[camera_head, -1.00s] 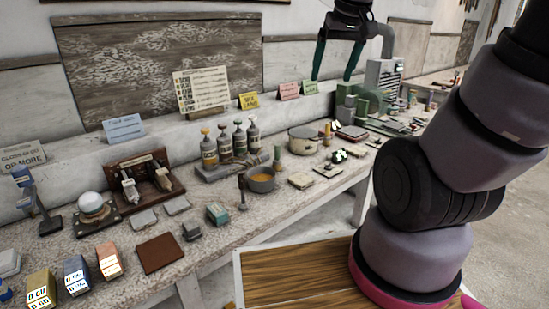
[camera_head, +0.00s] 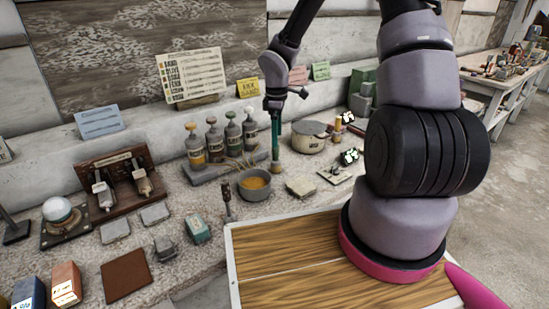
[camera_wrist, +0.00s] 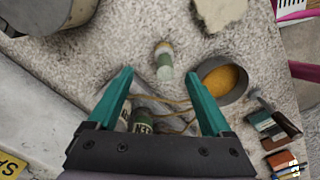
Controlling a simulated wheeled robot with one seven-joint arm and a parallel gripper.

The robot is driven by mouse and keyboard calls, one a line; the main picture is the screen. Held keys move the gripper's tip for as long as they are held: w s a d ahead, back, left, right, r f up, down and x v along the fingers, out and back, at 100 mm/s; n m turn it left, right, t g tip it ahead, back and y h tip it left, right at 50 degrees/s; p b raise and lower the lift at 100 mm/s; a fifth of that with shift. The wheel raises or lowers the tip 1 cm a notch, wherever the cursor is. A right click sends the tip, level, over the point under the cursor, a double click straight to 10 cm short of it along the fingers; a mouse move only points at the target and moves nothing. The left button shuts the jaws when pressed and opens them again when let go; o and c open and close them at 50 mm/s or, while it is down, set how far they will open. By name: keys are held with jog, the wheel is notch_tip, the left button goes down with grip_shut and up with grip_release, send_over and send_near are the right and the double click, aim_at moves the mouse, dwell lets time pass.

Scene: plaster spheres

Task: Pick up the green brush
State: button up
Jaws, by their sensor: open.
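The green brush (camera_wrist: 164,66) stands upright on the worktop next to a grey bowl of orange powder (camera_wrist: 225,78). In the wrist view I see it from above, just beyond and between my fingertips. In the head view only its tan lower end (camera_head: 277,168) shows clearly, and my teal finger hides most of the handle. My gripper (camera_wrist: 158,78) is open and empty, with a finger to each side of the brush in the picture. In the head view my gripper (camera_head: 275,150) points down over the brush, behind the bowl (camera_head: 255,183). Contact cannot be told.
Several labelled bottles (camera_head: 214,143) stand on a rack left of my gripper. A lidded pot (camera_head: 309,137) is close on the right, and a pale slab (camera_head: 300,187) lies in front of it. A dark-handled tool (camera_head: 226,200) stands left of the bowl.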

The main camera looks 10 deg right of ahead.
aim_at(276, 159)
notch_tip(276, 159, down, 6)
jog(key=shift+a+r, duration=0.1)
jog(key=shift+r, duration=0.1)
jog(key=shift+s+a+f, duration=0.1)
jog(key=shift+s+f, duration=0.05)
jog(key=shift+f, duration=1.25)
jog(key=shift+s+a+f, duration=0.1)
jog(key=shift+s+f, duration=0.05)
jog(key=shift+f, duration=1.2)
jog(key=shift+c, duration=0.3)
grip_shut()
jog(key=shift+r, duration=5.05)
